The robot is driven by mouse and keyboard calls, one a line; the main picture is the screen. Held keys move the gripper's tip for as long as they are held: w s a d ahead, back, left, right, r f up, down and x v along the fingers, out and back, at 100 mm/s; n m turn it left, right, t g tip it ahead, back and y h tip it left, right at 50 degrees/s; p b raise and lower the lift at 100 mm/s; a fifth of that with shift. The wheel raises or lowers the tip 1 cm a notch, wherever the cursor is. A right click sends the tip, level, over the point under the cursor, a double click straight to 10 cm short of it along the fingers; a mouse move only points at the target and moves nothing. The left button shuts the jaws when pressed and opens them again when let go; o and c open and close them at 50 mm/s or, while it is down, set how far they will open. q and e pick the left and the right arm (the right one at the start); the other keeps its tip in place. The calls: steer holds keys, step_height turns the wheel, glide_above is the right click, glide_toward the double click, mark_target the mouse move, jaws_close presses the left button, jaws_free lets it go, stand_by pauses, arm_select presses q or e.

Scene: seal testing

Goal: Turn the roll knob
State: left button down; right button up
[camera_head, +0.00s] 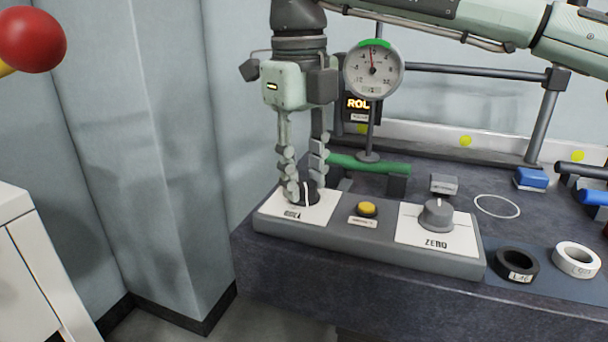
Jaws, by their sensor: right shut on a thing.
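The control box (370,250) lies along the front of the dark bench. The black roll knob (307,199) with a white pointer line sits on the box's left white plate. My right gripper (305,190) reaches straight down from above and is shut on this knob, one finger at each side. The fingers hide part of the knob, and the small label in front of it is hard to read. A lit sign reading "ROL" (358,104) stands behind, partly hidden by the dial gauge (373,70). My left gripper is not in view.
A yellow button (367,209) and the grey ZERO knob (437,215) are on the same box. A green bar (368,164) lies close behind the gripper. A black tape roll (516,265) and a white one (576,260) lie at right. A red ball (30,40) is at upper left.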

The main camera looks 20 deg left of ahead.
steer(key=m, duration=0.3)
steer(key=shift+m, duration=0.3)
steer(key=shift+m+b, duration=0.35)
steer(key=shift+m, duration=1.35)
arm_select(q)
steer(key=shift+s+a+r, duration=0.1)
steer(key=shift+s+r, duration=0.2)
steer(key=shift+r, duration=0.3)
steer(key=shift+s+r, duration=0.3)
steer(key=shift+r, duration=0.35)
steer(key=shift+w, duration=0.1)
arm_select(e)
steer(key=o, duration=1.2)
steer(key=shift+c, duration=0.2)
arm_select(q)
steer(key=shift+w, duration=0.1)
